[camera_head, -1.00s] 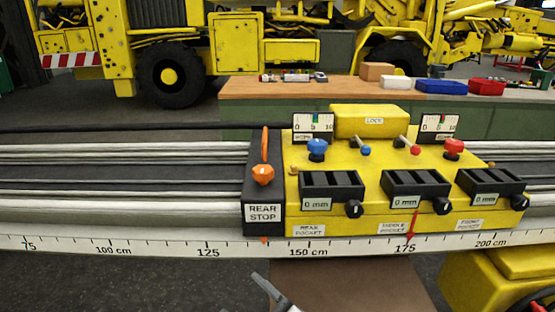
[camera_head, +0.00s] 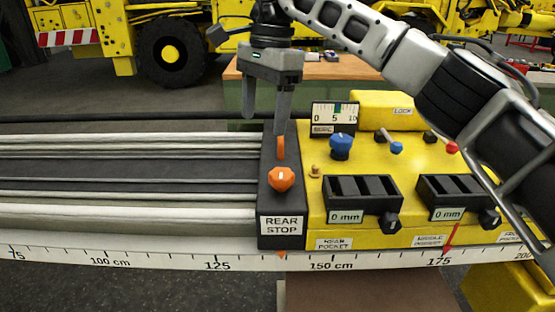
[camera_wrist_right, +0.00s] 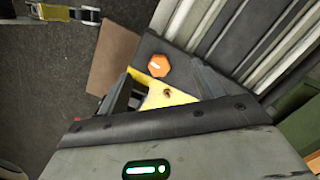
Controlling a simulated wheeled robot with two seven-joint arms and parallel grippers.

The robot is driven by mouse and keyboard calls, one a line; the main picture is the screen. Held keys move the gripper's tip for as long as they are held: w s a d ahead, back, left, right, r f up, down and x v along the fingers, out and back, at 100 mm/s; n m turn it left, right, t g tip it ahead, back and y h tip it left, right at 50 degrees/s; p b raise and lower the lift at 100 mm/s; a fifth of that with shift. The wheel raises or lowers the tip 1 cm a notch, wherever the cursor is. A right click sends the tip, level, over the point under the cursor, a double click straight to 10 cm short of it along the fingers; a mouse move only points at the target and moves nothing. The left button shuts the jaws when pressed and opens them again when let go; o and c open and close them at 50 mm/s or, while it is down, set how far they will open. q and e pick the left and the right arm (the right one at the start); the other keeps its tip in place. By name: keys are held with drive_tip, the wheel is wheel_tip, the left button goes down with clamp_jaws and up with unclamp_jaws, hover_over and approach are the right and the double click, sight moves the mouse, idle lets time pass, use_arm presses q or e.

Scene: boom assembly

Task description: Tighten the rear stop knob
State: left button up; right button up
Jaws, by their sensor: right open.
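The rear stop is a black block (camera_head: 267,208) with a white REAR STOP label, set across the grey rails at the left end of the yellow panel. Its orange knob (camera_head: 281,179) has a white mark on top; it also shows in the right wrist view (camera_wrist_right: 159,66). A narrow orange strip (camera_head: 280,147) stands behind the knob, its upper part hidden by a finger. My right gripper (camera_head: 267,122) is open and empty, fingers pointing down, above and behind the knob. In the right wrist view the knob appears beyond the fingers, clear of them. My left gripper is not in view.
The yellow panel (camera_head: 320,222) right of the stop carries a gauge (camera_head: 334,117), a blue knob (camera_head: 341,144), small levers and black pocket units (camera_head: 361,196). My right arm covers its far right part. A ruler (camera_head: 150,262) runs along the front. The rails (camera_head: 130,185) at left are clear.

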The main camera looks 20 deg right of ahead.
drive_tip(key=d+r+h, duration=0.1)
drive_tip(key=d+r, duration=0.2)
approach(281, 173)
drive_tip(key=f, duration=0.8)
drive_tip(key=shift+s+a+f, duration=0.15)
drive_tip(key=shift+s+f, duration=0.05)
drive_tip(key=shift+f, duration=0.2)
drive_tip(key=c, duration=1)
